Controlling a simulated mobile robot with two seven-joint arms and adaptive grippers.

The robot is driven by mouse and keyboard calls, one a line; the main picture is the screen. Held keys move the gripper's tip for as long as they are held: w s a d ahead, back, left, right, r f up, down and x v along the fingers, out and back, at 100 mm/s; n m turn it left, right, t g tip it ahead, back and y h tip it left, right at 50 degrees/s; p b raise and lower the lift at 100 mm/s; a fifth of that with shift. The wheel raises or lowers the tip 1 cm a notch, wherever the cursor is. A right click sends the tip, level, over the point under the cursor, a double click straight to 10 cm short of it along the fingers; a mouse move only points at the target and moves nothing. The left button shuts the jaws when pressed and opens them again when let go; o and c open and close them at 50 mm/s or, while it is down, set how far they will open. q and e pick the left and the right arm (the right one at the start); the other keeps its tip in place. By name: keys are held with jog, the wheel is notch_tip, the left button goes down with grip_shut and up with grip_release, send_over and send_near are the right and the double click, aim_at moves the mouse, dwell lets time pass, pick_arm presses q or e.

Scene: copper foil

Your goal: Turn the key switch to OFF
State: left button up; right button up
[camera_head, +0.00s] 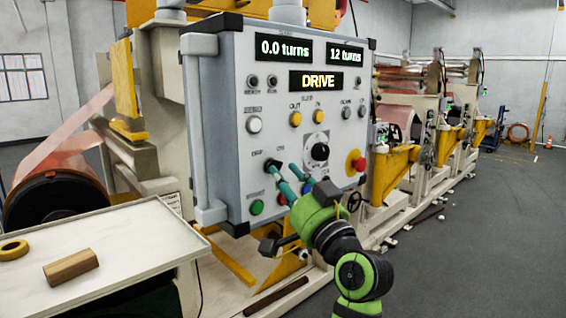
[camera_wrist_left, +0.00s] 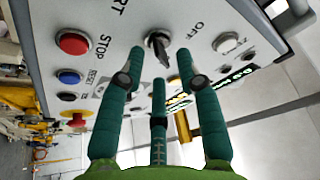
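The key switch (camera_wrist_left: 158,42) is a dark key in a round collar on the grey control panel (camera_head: 222,130). In the left wrist view an OFF label stands to its right. I cannot tell for sure which position the key points to. My left gripper (camera_head: 284,168) is at the panel's lower part, its teal fingers pointing at the switch and partly hiding it. In the left wrist view its fingers (camera_wrist_left: 159,56) are spread, two tips on either side of the key and the third below, with no clear contact. My right gripper is in neither view.
A green button (camera_head: 256,207) sits below the switch; red (camera_wrist_left: 72,43) and blue (camera_wrist_left: 69,77) buttons are beside it. A black dial (camera_head: 320,151) and red mushroom button (camera_head: 355,162) are to the right.

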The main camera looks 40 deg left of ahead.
pick_arm(q)
jog(key=shift+p+x, duration=0.3)
jog(key=shift+x, duration=0.65)
grip_shut()
